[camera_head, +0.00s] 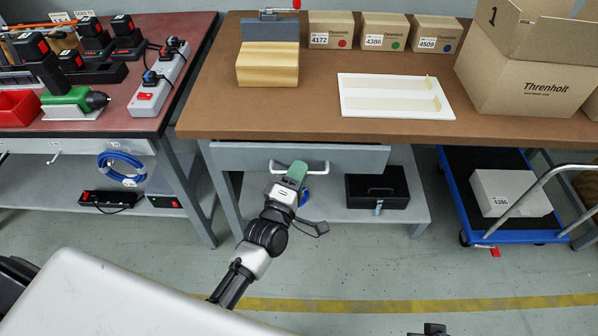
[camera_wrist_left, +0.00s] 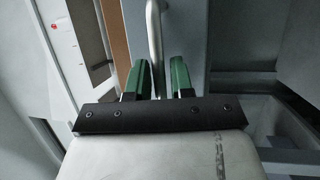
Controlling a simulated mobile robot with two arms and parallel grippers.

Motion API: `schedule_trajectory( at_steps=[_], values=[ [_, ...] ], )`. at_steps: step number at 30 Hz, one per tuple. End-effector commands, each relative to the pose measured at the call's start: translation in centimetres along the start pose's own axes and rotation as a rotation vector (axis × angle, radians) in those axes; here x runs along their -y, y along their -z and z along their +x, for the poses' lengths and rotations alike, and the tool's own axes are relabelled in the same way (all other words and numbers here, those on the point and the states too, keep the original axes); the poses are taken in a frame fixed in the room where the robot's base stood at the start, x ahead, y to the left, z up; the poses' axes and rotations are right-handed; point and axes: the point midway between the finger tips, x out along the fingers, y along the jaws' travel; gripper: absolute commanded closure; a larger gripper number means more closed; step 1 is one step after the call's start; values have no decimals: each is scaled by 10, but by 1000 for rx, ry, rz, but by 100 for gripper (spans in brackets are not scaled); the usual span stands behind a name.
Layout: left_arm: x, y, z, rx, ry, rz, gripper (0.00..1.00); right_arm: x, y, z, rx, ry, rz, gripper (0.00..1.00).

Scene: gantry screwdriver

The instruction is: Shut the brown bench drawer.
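The brown bench (camera_head: 330,110) has a grey drawer (camera_head: 345,160) under its top. The drawer front stands out a little from the bench edge, with a thin dark strip above it. Its pale bar handle (camera_head: 318,166) is on the front. My left gripper (camera_head: 296,172) is at the left part of this handle. In the left wrist view, the handle bar (camera_wrist_left: 155,45) runs between the two green fingers of my left gripper (camera_wrist_left: 157,78). The fingers are apart, with narrow gaps seen beside the bar.
A black box (camera_head: 378,188) stands on the bench's lower shelf. A blue cart (camera_head: 450,185) is at the right. A red-topped bench (camera_head: 120,118) with tools and a power strip is at the left. The floor before the drawer is clear apart from my arm.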

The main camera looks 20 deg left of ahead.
Motion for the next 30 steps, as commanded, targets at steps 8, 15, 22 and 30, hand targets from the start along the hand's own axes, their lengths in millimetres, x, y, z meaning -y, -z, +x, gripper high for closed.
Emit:
schedule_trajectory(
  at_steps=[8, 15, 22, 30],
  values=[
    [0, 0, 3, 0, 1, 0, 78, 0, 1, -2, -5, 0, 1, 100],
    [0, 0, 3, 1, 1, 0, 100, 0, 1, -2, -4, -1, 1, 100],
    [1, 1, 4, 1, 1, 1, 100, 0, 0, 0, 0, -1, 1, 100],
    [8, 14, 37, 1, 0, 1, 100, -2, 4, -29, -16, -4, 0, 100]
  ],
)
